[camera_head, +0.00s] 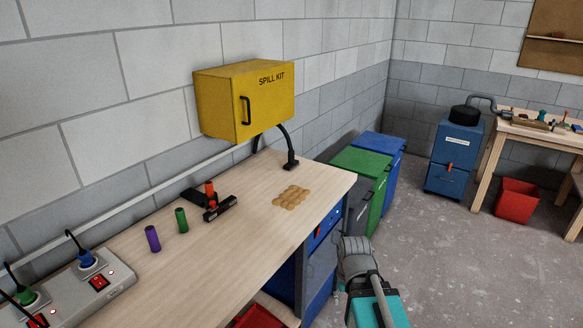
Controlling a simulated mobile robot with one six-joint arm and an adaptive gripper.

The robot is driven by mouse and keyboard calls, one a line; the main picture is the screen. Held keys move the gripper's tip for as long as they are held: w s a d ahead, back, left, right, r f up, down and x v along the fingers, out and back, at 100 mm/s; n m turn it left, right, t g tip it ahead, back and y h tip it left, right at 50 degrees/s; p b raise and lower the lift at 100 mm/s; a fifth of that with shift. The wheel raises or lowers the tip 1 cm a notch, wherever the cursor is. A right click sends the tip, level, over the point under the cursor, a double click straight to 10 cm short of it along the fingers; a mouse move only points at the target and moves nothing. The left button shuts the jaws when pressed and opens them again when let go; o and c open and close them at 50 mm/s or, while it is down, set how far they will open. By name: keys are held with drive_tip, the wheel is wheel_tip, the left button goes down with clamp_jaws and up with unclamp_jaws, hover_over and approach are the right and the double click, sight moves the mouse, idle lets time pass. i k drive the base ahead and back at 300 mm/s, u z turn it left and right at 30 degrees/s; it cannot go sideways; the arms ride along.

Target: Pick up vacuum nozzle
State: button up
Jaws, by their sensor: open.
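A black T-shaped piece (221,209), which looks like the vacuum nozzle, lies on the wooden workbench (240,240) near the wall. Its wide bar faces the front and a shorter black part reaches back left. An orange cylinder (210,188) stands at its middle; I cannot tell whether it is part of the piece or separate.
Green (181,221) and purple (152,239) cylinders stand left of the black piece. Several tan discs (291,198) lie to its right.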

sight(293, 163)
drive_tip(key=z, duration=1.3)
drive_tip(key=i, duration=2.2)
drive_tip(key=u, duration=0.05)
